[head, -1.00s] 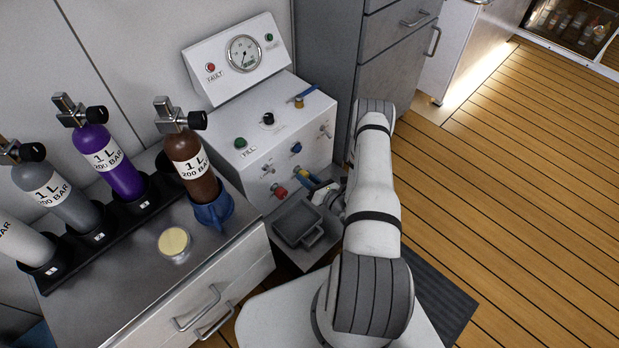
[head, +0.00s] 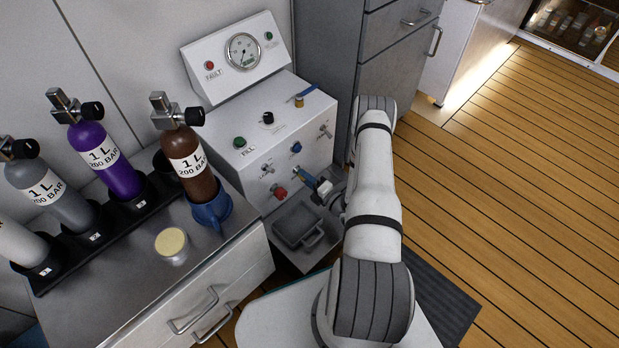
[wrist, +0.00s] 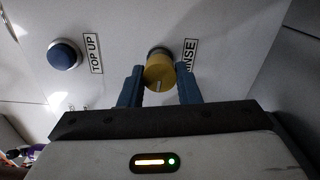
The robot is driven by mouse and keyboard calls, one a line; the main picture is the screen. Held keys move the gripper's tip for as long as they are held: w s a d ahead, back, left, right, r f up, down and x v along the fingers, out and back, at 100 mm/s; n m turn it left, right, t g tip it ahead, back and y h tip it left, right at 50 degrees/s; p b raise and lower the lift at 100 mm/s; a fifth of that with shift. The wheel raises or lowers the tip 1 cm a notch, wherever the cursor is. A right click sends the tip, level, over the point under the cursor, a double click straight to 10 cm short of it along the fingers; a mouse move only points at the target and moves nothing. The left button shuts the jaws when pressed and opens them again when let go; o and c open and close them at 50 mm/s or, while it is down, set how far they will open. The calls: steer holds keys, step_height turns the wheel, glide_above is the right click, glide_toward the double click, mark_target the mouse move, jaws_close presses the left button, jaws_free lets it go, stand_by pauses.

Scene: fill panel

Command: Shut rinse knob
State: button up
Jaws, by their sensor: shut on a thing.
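The rinse knob (wrist: 159,76) is a yellow round knob with a pale mark on its face, next to the RINSE label (wrist: 188,55) in the wrist view. My gripper (wrist: 159,88) has its two blue fingers on either side of the knob and is shut on it. In the head view my gripper (head: 306,176) reaches the lower front of the white fill panel (head: 250,182), and its fingers largely hide the knob there. The pale mark sits low on the knob's face, slightly tilted.
A blue TOP UP knob (wrist: 64,54) is beside the rinse knob. A red knob (head: 279,192) and small levers are on the panel front. A brown bottle (head: 186,158) stands in a blue holder to the left.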

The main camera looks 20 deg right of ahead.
steer(key=shift+w+d+r+m+b, duration=0.1)
steer(key=shift+m+b, duration=0.05)
steer(key=shift+m, duration=2.75)
steer(key=shift+w+r+m+b, duration=0.1)
steer(key=shift+m+b, duration=0.1)
steer(key=shift+m, duration=2.7)
steer(key=shift+w+d+m+b, duration=0.1)
steer(key=shift+m+b, duration=0.05)
steer(key=shift+m, duration=2.75)
steer(key=o, duration=0.9)
steer(key=shift+a, duration=0.1)
steer(key=shift+o, duration=0.4)
steer(key=shift+s+f, duration=0.1)
